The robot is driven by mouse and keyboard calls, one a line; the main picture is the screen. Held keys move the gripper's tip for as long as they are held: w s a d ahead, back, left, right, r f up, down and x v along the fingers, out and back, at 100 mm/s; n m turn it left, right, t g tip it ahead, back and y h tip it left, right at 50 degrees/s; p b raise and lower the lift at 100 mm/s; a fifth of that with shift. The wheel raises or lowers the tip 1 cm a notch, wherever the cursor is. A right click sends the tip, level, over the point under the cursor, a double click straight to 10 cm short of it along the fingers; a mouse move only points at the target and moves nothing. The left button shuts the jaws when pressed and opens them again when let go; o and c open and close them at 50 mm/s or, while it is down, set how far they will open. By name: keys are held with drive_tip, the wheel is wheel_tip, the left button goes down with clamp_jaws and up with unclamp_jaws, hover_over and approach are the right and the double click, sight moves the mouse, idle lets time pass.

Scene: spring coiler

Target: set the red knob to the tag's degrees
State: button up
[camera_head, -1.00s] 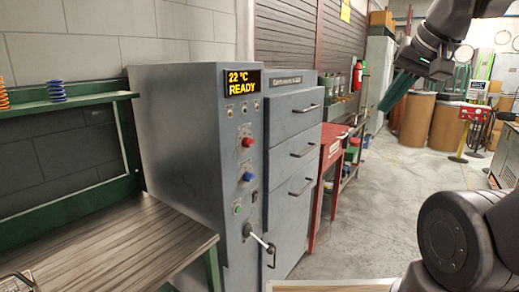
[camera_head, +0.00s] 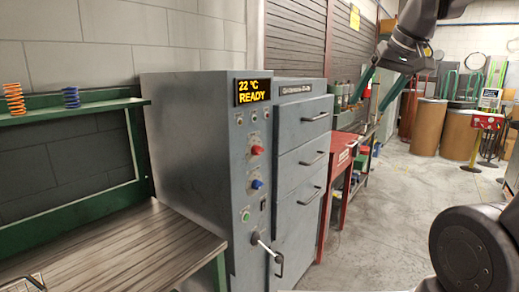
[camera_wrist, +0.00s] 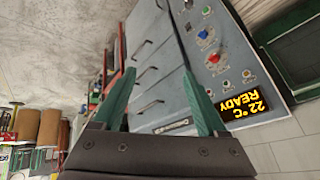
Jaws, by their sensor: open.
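The red knob (camera_head: 257,150) sits on the front panel of a grey machine cabinet (camera_head: 190,150), below a display (camera_head: 253,92) reading 22 °C READY and above a blue knob (camera_head: 257,184). The wrist view, turned upside down, also shows the red knob (camera_wrist: 213,58). My gripper (camera_head: 378,88) is high at the upper right in the head view, clear of the panel. In the wrist view my gripper (camera_wrist: 165,90) has its two green fingers spread wide, with nothing between them. I cannot make out a tag with degrees.
A white-handled lever (camera_head: 266,247) juts from the cabinet's lower front. A wooden bench (camera_head: 110,250) is at the left. Open concrete floor (camera_head: 385,220) lies to the right.

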drive_tip(key=w+a+f+n+g, duration=0.1)
drive_tip(key=w+a+f+n, duration=0.1)
drive_tip(key=w+a+n, duration=0.6)
drive_tip(key=n+g, duration=0.1)
drive_tip(key=n, duration=0.4)
approach(259, 148)
drive_tip(key=x, duration=0.9)
drive_tip(key=shift+f, duration=0.15)
clamp_jaws()
